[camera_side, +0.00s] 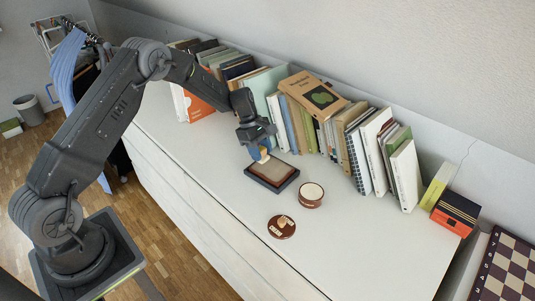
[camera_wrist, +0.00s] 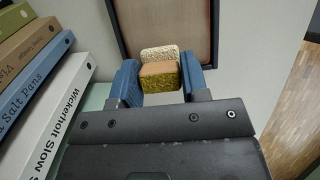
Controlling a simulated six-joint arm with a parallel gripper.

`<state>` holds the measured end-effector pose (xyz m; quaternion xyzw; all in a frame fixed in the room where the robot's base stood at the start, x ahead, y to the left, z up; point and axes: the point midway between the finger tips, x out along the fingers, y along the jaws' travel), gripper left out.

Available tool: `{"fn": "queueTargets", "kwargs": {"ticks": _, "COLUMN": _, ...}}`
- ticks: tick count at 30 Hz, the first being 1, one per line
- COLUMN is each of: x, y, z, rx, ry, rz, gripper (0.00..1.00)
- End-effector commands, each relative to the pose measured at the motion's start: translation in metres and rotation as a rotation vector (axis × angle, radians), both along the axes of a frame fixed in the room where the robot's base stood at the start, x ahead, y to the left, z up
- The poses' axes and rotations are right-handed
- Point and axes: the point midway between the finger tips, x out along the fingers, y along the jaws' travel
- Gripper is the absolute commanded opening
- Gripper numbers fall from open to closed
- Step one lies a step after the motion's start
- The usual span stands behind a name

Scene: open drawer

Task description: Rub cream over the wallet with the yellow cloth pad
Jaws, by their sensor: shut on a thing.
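My gripper (camera_side: 261,154) is shut on the yellow cloth pad (camera_wrist: 159,82), which sits between its two blue fingers in the wrist view. The pad has a tan middle, a yellow textured near side and a pale, speckled far side. The wallet (camera_side: 271,170) is a flat brown panel in a dark tray (camera_side: 285,184) on the white top. It also shows in the wrist view (camera_wrist: 170,25). The pad is at the wallet's near edge in the wrist view; I cannot tell whether they touch. An open round tin of pale cream (camera_side: 312,191) stands to the right of the tray.
A brown round lid (camera_side: 282,227) lies in front of the tin. A row of upright books (camera_side: 335,125) lines the wall behind, with one book lying on top (camera_side: 313,94). The white top (camera_side: 370,245) is clear at the front right. A chessboard (camera_side: 510,268) is at the far right.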

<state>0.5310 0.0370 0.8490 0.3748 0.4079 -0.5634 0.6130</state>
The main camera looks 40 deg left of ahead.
Motion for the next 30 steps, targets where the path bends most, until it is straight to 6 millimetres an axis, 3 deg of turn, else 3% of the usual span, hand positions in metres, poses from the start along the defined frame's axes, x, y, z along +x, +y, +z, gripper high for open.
{"fn": "queueTargets", "kwargs": {"ticks": 3, "x": 0.000, "y": 0.004, "z": 0.005, "rx": 0.000, "ry": -0.001, "rz": -0.001, "gripper": 0.22}}
{"fn": "queueTargets", "kwargs": {"ticks": 5, "x": 0.000, "y": 0.004, "z": 0.022, "rx": 0.001, "ry": -0.005, "rz": 0.000, "gripper": 0.22}}
{"fn": "queueTargets", "kwargs": {"ticks": 22, "x": 0.000, "y": 0.004, "z": 0.071, "rx": 0.001, "ry": -0.003, "rz": 0.000, "gripper": 0.22}}
{"fn": "queueTargets", "kwargs": {"ticks": 30, "x": 0.000, "y": 0.004, "z": 0.081, "rx": 0.001, "ry": -0.001, "rz": 0.000, "gripper": 0.22}}
